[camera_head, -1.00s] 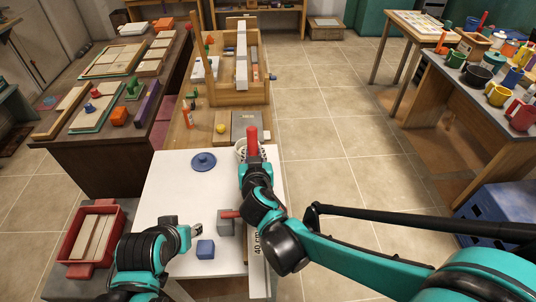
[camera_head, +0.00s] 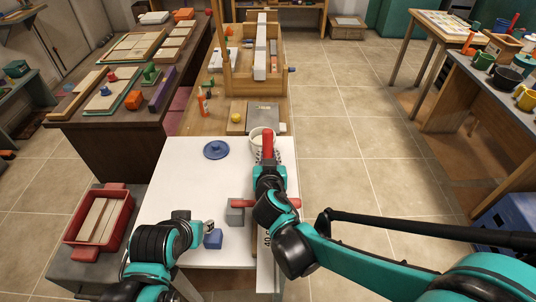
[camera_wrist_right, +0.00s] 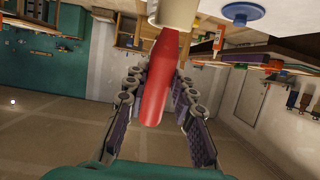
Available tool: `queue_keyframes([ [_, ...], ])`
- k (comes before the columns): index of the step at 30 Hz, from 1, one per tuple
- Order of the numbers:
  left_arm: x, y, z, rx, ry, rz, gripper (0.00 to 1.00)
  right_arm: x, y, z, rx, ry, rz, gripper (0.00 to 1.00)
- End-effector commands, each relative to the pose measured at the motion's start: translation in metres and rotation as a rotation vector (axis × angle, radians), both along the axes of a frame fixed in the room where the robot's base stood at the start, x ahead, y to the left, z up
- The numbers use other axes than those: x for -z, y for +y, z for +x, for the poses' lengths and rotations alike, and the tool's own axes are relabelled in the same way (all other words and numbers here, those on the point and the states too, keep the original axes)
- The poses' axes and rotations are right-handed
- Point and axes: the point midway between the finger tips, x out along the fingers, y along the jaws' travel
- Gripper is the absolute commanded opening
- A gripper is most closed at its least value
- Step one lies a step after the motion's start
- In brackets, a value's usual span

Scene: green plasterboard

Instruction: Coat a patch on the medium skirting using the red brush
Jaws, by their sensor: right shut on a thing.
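My right gripper (camera_head: 268,165) is shut on the red brush (camera_head: 267,143), which stands nearly upright over the right side of the white table. In the right wrist view the brush's red handle (camera_wrist_right: 158,85) lies between the two fingers, and its far end meets a white pot (camera_wrist_right: 175,12). The pot (camera_head: 256,136) also shows just behind the brush in the head view. The bristles are hidden. A long pale strip marked "40 cm" (camera_head: 265,272) lies along the table's right edge, partly behind my right arm; I cannot tell whether it is the medium skirting. My left gripper (camera_head: 208,227) is low over the table, its jaws unclear.
On the white table (camera_head: 178,185) are a blue lid (camera_head: 216,150), a blue block (camera_head: 213,239) and a grey block (camera_head: 235,215) beside a red handle. A wooden frame (camera_head: 255,85) stands behind. A red crate (camera_head: 100,220) is at left. The table's left middle is clear.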

Motion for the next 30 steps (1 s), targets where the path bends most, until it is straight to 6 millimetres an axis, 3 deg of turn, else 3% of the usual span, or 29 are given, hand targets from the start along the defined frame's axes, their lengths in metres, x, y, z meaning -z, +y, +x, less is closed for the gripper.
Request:
queue_keyframes([
  [30,0.011,0.000,0.000,0.000,0.000,0.000,0.40,0.012,0.000,0.000,0.000,0.000,0.000,0.00],
])
